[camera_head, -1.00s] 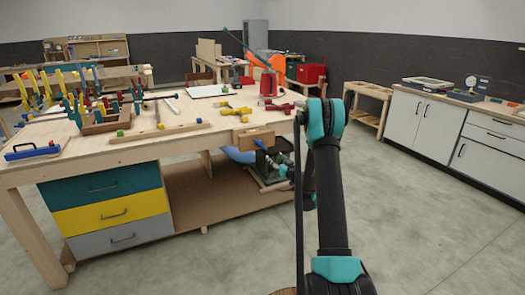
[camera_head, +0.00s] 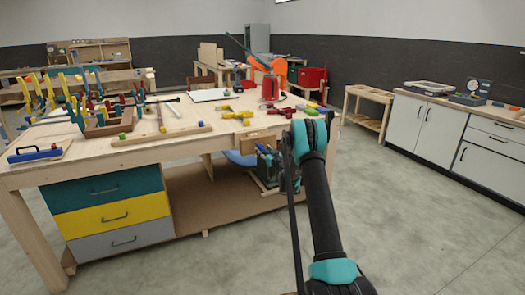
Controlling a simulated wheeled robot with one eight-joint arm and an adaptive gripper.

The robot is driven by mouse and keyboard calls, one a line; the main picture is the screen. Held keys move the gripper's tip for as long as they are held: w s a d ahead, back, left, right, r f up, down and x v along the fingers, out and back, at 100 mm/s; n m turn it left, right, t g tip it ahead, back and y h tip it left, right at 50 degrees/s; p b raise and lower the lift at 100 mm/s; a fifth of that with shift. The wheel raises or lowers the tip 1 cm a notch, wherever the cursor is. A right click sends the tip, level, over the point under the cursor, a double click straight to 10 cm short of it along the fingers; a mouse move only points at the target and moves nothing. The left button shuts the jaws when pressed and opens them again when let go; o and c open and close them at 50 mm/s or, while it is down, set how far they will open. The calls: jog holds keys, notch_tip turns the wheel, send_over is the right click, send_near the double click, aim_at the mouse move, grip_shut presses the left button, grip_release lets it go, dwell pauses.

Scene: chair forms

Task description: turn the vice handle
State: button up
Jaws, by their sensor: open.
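The vice shows as a wooden jaw block (camera_head: 257,136) on the front edge of the workbench (camera_head: 130,158), near its right end. Its handle cannot be made out; my arm and dark parts cover the space just below the jaw. My arm rises from the lower right, bends at a teal joint and reaches down toward the vice. My gripper (camera_head: 267,158) is small and partly hidden, close below and in front of the vice jaw. It is open, and nothing is seen held in it. Whether it touches the handle cannot be told.
Clamps, a wooden tray (camera_head: 108,127), yellow tools (camera_head: 237,114) and a red tool (camera_head: 270,88) lie on the bench. Drawers (camera_head: 110,215) fill its left underside. White cabinets (camera_head: 425,125) stand at right. The floor between is clear.

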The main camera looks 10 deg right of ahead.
jog(key=shift+x, duration=0.85)
jog(key=shift+a, duration=0.1)
jog(key=shift+c, duration=0.3)
jog(key=c, duration=1.1)
